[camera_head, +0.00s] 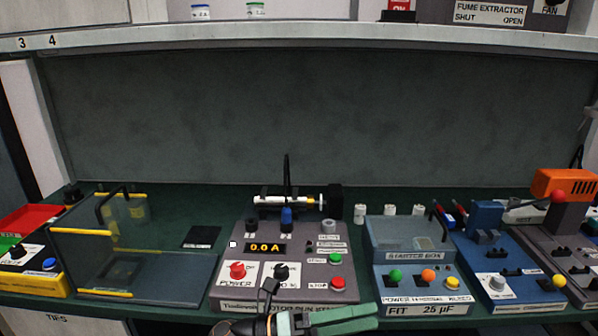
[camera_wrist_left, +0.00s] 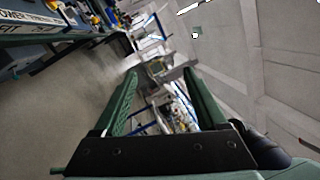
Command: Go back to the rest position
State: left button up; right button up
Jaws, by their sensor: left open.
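My left gripper (camera_head: 372,317) shows at the bottom middle of the head view, in front of the grey power unit, with its green fingers pointing right. In the left wrist view the two green fingers (camera_wrist_left: 160,84) stand apart with nothing between them. The gripper looks clear of the bench. My right gripper is in neither view.
The grey power unit (camera_head: 310,290) with a 0.0 A display stands on the green bench. A clear-lidded box (camera_head: 150,268) is to its left, the blue starter box (camera_head: 425,277) to its right. An orange device (camera_head: 562,185) stands far right. A shelf (camera_head: 300,37) runs above.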

pick_arm(q)
jog(key=w+a+f+n+t+y+p, duration=0.1)
jog(key=a+f+n+t+y, duration=0.6)
jog(key=n, duration=0.7)
jog(key=a+f+n+t+y+p, duration=0.2)
jog(key=a+f+n+t+y, duration=0.55)
jog(key=n, duration=0.65)
jog(key=s+a+f+n+g+y, duration=0.2)
jog(key=s+a+f+n+g, duration=0.1)
jog(key=s+f, duration=0.4)
jog(key=s+a+f+n+g+y+p, duration=0.1)
jog(key=s+a+f+n+g+y, duration=0.1)
jog(key=s+a+f+n, duration=0.4)
jog(key=s+a+f+g, duration=0.1)
jog(key=s+a, duration=0.1)
jog(key=s, duration=0.1)
jog(key=shift+a+n, duration=0.3)
